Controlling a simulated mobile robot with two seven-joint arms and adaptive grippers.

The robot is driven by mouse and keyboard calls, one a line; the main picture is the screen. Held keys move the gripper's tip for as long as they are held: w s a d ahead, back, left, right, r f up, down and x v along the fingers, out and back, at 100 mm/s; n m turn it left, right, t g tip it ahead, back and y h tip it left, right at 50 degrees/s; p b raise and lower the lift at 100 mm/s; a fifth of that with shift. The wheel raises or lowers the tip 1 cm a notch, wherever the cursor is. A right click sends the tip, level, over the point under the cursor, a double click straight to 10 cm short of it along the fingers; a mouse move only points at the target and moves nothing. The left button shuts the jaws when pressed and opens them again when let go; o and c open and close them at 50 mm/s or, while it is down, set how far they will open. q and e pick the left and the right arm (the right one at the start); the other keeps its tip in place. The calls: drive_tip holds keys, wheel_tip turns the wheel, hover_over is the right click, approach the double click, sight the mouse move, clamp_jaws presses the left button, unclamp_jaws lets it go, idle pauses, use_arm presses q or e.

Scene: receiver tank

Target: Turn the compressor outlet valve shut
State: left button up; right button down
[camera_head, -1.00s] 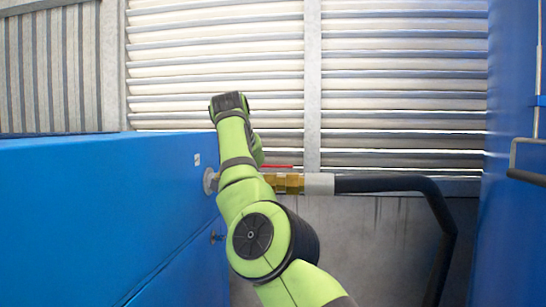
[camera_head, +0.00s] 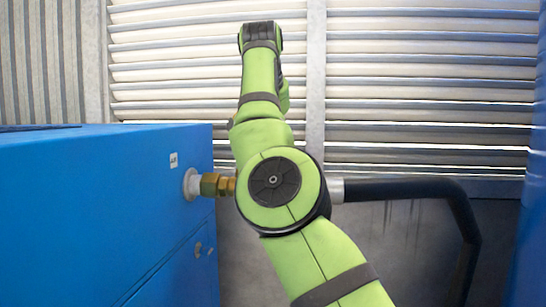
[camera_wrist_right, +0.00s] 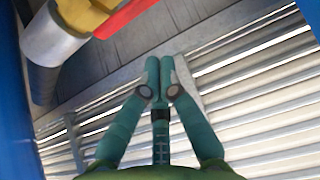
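The compressor outlet valve is a brass body (camera_head: 210,185) on a pipe stub from the side of the blue compressor cabinet (camera_head: 90,200). My right arm covers most of it in the head view, and its red lever is hidden there. In the right wrist view the red lever (camera_wrist_right: 125,18) shows at the top beside the brass body (camera_wrist_right: 85,12). My right gripper (camera_wrist_right: 160,64) has its fingertips together with nothing between them. It is apart from the lever, lower in that picture. My left gripper is in neither view.
A black hose (camera_head: 400,190) runs right from the valve and bends down. A louvred wall (camera_head: 430,90) stands behind. A blue panel (camera_head: 530,250) bounds the right side. A pale pipe fitting (camera_wrist_right: 48,45) lies left of the lever in the wrist view.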

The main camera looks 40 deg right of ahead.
drive_tip(key=f, duration=0.3)
drive_tip(key=d+f, duration=0.1)
drive_tip(key=f, duration=0.1)
drive_tip(key=shift+w, duration=0.4)
drive_tip(key=shift+s+a+r, duration=0.1)
drive_tip(key=shift+s+a, duration=0.1)
drive_tip(key=shift+a, duration=0.05)
drive_tip(key=shift+s+a, duration=0.1)
drive_tip(key=shift+d, duration=0.2)
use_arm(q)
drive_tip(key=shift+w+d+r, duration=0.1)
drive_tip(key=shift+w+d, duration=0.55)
use_arm(e)
drive_tip(key=shift+d, duration=0.1)
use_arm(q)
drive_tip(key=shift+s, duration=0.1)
use_arm(e)
drive_tip(key=shift+a, duration=0.25)
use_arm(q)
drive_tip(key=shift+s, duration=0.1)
use_arm(e)
drive_tip(key=shift+f, duration=0.2)
